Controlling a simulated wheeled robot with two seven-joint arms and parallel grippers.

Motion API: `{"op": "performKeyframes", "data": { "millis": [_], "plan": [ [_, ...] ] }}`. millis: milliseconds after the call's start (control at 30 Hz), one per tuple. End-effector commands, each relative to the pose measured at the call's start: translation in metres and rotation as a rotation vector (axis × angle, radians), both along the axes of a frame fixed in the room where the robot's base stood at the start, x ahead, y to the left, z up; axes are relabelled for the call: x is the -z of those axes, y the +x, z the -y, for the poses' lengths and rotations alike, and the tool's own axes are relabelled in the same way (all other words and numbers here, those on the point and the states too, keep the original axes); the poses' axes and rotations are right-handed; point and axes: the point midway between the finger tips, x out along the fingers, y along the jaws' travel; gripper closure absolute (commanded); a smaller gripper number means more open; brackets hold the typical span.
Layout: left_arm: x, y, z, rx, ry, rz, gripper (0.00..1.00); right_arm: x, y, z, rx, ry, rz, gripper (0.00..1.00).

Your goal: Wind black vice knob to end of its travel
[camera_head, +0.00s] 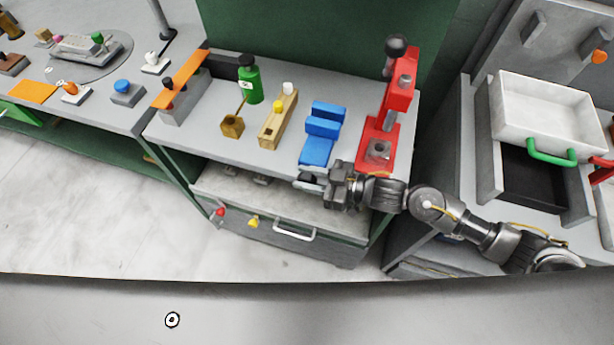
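The blue vice (318,145) stands on the grey bench, with its jaw blocks toward the back and its flat front part at the bench's front edge. My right gripper (312,183) is just in front of and below the vice's front end, its arm coming in from the right. I cannot make out the black vice knob; the front of the vice is close behind my gripper, which may hide it. Whether the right fingers are open or shut on something is too small to tell. My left gripper is not in view.
A red press (390,110) with a black ball knob (396,47) stands right of the vice, close above my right forearm. A wooden block (277,120) and a green bottle (250,85) stand left. Below is a drawer with a white handle (295,232). A white bin (540,115) is at right.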

Motion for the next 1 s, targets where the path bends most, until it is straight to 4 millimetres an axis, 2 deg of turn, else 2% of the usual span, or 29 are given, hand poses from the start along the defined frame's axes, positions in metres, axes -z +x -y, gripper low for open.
{"op": "performKeyframes", "data": {
  "millis": [267,700,800,1000],
  "plan": [
    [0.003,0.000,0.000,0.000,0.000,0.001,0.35,0.001,-0.002,0.008,0.001,-0.002,0.000,0.69],
    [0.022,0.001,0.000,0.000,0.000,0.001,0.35,-0.010,-0.027,0.084,0.000,-0.003,0.000,0.69],
    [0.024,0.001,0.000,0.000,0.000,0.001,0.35,-0.012,-0.030,0.094,0.001,-0.002,0.000,0.69],
    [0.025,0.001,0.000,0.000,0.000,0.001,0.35,-0.015,-0.033,0.102,-0.001,-0.001,0.000,0.69]
  ]
}}
